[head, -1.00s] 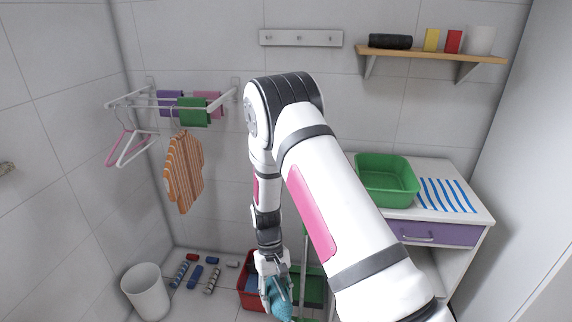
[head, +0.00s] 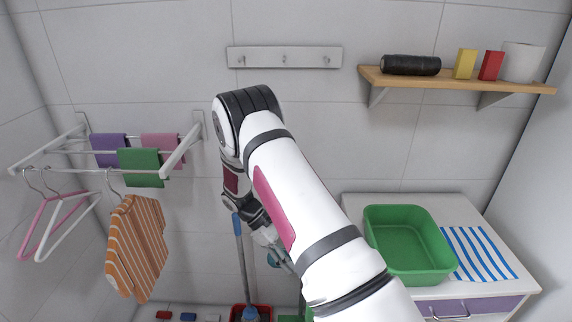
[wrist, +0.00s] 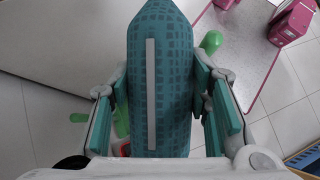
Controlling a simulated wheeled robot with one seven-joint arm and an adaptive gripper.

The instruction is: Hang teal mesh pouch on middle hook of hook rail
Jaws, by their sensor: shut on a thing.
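The hook rail (head: 255,56) is a pale bar on the tiled back wall with three small hooks, all bare. Its middle hook (head: 284,59) is in clear view. My gripper (head: 278,254) is below the rail, mostly behind my own arm in the head view. It is shut on the teal mesh pouch (wrist: 160,70), which shows teal with darker squares and a pale strip between the two fingers in the wrist view. Only a small bit of the pouch (head: 272,259) shows in the head view. Its hanging loop cannot be made out.
A wooden shelf (head: 460,82) with a black roll and small boxes is right of the rail. A drying rack (head: 70,140) with cloths and hangers is at left. A green basin (head: 408,245) stands on the counter at right. The wall below the rail is partly clear.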

